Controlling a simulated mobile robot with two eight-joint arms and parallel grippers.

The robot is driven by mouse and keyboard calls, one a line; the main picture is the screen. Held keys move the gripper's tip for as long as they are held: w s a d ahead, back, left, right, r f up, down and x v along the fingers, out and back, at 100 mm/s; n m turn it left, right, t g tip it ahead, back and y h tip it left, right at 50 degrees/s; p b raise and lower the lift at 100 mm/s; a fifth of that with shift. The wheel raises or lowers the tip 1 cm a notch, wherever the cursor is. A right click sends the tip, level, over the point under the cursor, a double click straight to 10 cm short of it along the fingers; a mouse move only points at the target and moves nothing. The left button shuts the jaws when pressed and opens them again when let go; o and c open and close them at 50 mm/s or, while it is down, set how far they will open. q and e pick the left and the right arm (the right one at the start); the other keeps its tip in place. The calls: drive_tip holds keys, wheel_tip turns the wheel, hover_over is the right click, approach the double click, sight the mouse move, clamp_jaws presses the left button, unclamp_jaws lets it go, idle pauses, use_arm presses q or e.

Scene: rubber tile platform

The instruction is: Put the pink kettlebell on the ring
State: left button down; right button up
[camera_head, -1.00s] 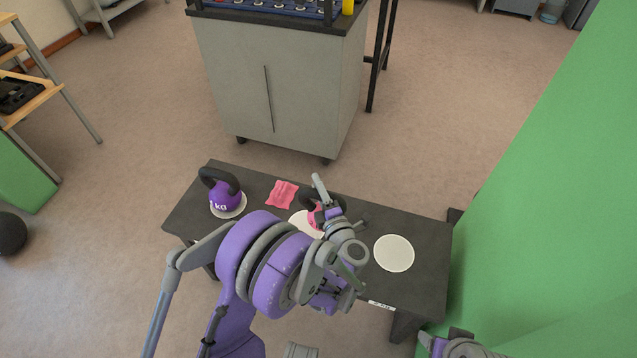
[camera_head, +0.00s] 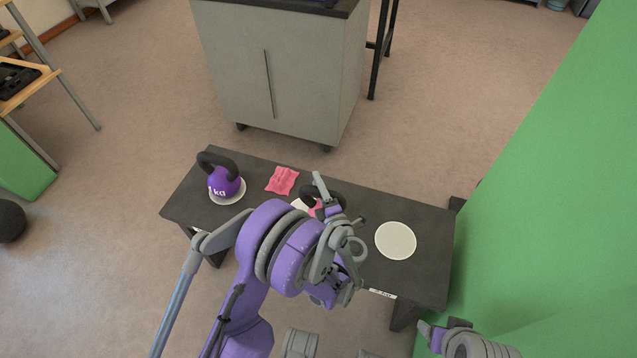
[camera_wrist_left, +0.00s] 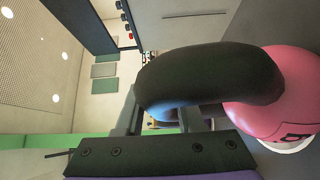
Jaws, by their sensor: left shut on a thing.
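The pink kettlebell (camera_head: 314,210) with a black handle is on the dark bench (camera_head: 425,265), mostly hidden behind my left gripper (camera_head: 329,203). In the left wrist view its pink ball (camera_wrist_left: 285,90) and thick black handle (camera_wrist_left: 210,75) fill the right side. My left gripper is shut on the handle. A white ring marker (camera_head: 298,203) shows partly beside the ball; I cannot tell whether the ball touches it. Another white ring marker (camera_head: 396,241) lies bare at the bench's right. My right gripper (camera_head: 440,332) is at the bottom right, its jaws unclear.
A purple kettlebell (camera_head: 225,183) with a black handle stands on a white marker at the bench's left. A crumpled pink cloth (camera_head: 282,180) lies near the back edge. A grey cabinet (camera_head: 285,80) stands behind, and a green wall (camera_head: 540,190) rises at the right.

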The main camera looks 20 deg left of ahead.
use_arm(q)
drive_tip(key=c, duration=0.5)
unclamp_jaws()
drive_tip(key=shift+r+p, duration=0.1)
drive_tip(key=shift+p, duration=0.2)
drive_tip(key=v, duration=1.1)
drive_tip(key=shift+s+a+f, duration=0.1)
drive_tip(key=shift+a+f, duration=0.1)
drive_tip(key=shift+f, duration=0.1)
